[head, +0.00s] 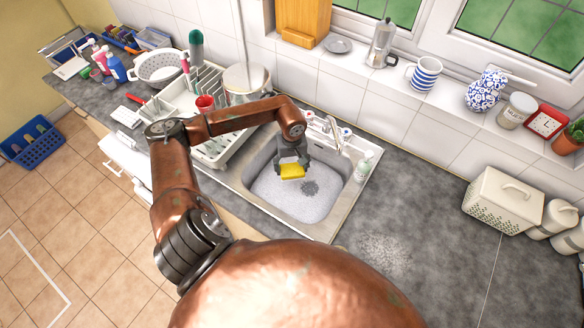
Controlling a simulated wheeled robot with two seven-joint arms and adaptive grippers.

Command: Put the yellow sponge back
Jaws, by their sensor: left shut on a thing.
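The yellow sponge (292,171) is held in my left gripper (291,163), over the sink basin. The gripper is shut on it, fingers pointing down. The sink (262,204) below holds white suds with a dark patch showing. I cannot tell exactly how high the sponge is above the suds. My right gripper is not in view.
A tap (334,130) and a soap bottle (363,166) stand at the sink's back and right edges. A dish rack (176,98) with a red cup (205,103) is to the left. Grey counter (420,225) is clear to the right, with a wet patch.

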